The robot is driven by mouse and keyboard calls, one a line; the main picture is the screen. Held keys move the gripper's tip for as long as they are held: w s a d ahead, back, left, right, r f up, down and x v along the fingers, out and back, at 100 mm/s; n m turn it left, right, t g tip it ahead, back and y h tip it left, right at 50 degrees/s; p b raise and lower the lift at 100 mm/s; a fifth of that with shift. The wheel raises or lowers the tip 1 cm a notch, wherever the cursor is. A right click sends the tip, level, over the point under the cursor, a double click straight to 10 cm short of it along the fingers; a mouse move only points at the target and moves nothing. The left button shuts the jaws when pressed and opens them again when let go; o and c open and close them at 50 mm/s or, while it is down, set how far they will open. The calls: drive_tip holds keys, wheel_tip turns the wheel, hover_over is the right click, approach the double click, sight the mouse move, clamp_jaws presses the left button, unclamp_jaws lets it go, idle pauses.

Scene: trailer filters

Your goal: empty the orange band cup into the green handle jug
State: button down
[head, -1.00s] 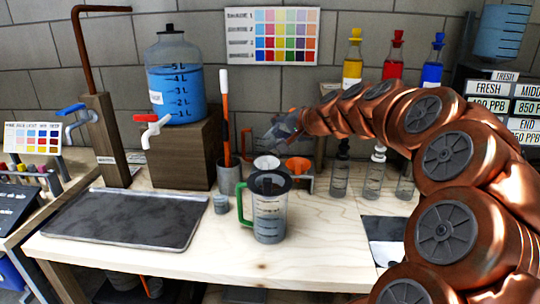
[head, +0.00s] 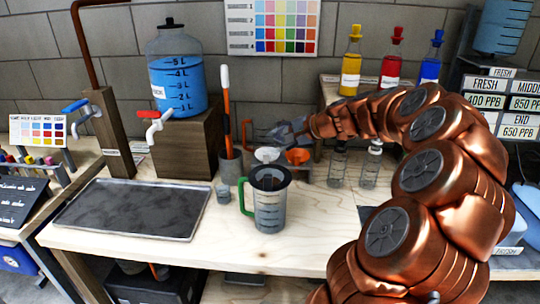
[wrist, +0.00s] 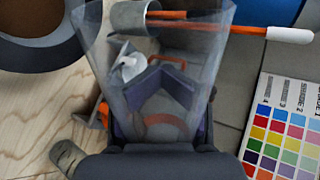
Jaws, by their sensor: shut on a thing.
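The green handle jug (head: 268,208) stands upright on the bench in the head view, its green handle on the left. My gripper (head: 284,136) is above and behind it, slightly right. In the wrist view my gripper (wrist: 160,95) is shut on a clear, see-through cup (wrist: 98,50), wide at the top of the picture. A dark round rim, probably the jug's (wrist: 40,55), is cut off at the upper left of the wrist view.
A rack with a white funnel (head: 267,155) and an orange funnel (head: 298,156) is close behind the jug. A grey pot with a stirrer (head: 230,165) stands left of it. A dark tray (head: 130,210) lies further left. Clear vials (head: 338,168) stand at right.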

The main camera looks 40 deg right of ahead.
drive_tip(key=m+y+p, duration=0.1)
drive_tip(key=p, duration=0.2)
drive_tip(key=f+m+y+p, duration=0.1)
drive_tip(key=m+y+p, duration=0.1)
drive_tip(key=p, duration=0.2)
drive_tip(key=m+y+p, duration=0.1)
drive_tip(key=p, duration=0.2)
drive_tip(key=shift+a+f+m+g+y+p, duration=0.1)
drive_tip(key=shift+f+m+g+y+p, duration=0.15)
drive_tip(key=shift+m+g+y+p, duration=0.05)
drive_tip(key=shift+s+a+m+y+p, duration=0.15)
drive_tip(key=shift+m+y+p, duration=0.4)
drive_tip(key=shift+p, duration=0.7)
drive_tip(key=f+m+y+p, duration=0.1)
drive_tip(key=d+f+m+t+y+p, duration=0.1)
drive_tip(key=m+p, duration=0.1)
drive_tip(key=d+m+y+p, duration=0.1)
drive_tip(key=m, duration=0.1)
drive_tip(key=shift+w+f+y, duration=0.25)
drive_tip(key=shift+w+f, duration=0.1)
drive_tip(key=shift+f, duration=0.05)
drive_tip(key=shift+r+m, duration=0.15)
drive_tip(key=shift+m, duration=0.1)
